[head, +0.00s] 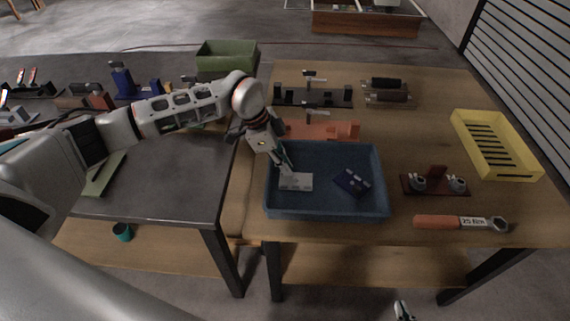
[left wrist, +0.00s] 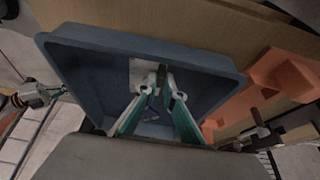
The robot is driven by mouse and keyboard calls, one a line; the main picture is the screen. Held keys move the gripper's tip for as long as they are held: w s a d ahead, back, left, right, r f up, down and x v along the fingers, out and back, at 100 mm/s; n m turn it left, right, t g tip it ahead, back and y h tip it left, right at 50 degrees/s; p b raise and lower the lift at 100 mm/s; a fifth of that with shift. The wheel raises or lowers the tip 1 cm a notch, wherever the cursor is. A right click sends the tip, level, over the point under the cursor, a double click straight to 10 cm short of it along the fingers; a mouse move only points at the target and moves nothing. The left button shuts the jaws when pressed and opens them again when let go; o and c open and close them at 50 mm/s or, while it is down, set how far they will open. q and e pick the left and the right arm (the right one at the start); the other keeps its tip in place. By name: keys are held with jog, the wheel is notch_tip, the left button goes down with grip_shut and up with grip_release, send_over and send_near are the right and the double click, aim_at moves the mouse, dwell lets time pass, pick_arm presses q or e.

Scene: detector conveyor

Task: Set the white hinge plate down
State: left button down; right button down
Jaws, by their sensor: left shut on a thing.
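The white hinge plate (head: 299,182) is in the left part of the blue bin (head: 330,214), low over or on its floor; I cannot tell whether it touches the floor. My left gripper (head: 287,172) reaches down into the bin and is shut on the plate. In the left wrist view the plate (left wrist: 138,72) shows at the fingertips (left wrist: 158,82), which hide part of it. My right gripper (head: 403,311) shows only in part at the bottom edge of the head view, below the table; its opening is unclear.
A dark blue plate (head: 352,182) lies in the bin's right part. An orange fixture (head: 322,131) stands just behind the bin.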

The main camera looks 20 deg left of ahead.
pick_arm(q)
jog(key=c, duration=2.2)
grip_release()
jog(key=shift+o, duration=0.2)
jog(key=v, duration=1.2)
jog(key=shift+b, duration=0.4)
jog(key=shift+s, duration=0.1)
